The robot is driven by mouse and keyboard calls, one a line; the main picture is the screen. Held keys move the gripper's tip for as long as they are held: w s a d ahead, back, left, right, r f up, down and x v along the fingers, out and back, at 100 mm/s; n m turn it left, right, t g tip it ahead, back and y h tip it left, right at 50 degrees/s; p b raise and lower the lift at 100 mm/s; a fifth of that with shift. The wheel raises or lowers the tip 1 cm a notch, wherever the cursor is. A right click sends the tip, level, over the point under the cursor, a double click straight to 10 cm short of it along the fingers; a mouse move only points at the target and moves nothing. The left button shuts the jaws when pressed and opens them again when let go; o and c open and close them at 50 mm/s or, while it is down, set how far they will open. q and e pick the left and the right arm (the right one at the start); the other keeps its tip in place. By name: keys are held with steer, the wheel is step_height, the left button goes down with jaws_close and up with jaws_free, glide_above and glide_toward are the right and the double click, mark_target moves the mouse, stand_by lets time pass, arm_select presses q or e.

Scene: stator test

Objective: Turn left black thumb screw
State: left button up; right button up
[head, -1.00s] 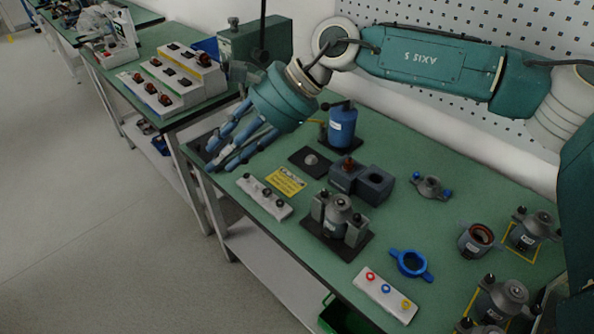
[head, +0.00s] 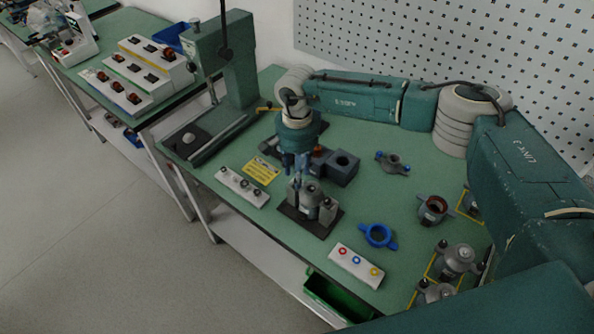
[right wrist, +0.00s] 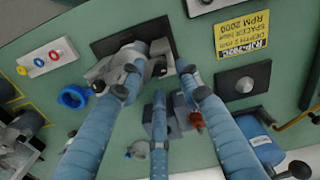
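The grey stator fixture (head: 312,205) stands on a dark base plate near the front edge of the green table. My right gripper (head: 299,168) points down just above the fixture's back left side. In the right wrist view my right gripper (right wrist: 158,80) has its blue fingers spread apart, with nothing visibly held. The fixture shows there too (right wrist: 112,68), partly behind one finger. A small dark knob, likely a black thumb screw (right wrist: 160,68), shows between the fingertips. In the head view the gripper hides the left thumb screw. My left gripper is not in view.
A grey block (head: 342,168) stands close behind the fixture. A blue ring (head: 378,236) and a white panel with coloured rings (head: 355,265) lie to its right. A white strip with knobs (head: 242,187) and a yellow sign (head: 262,171) lie left. A green press (head: 238,62) stands further left.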

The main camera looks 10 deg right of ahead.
steer(key=shift+f, duration=1.15)
steer(key=shift+a, duration=0.1)
jaws_close()
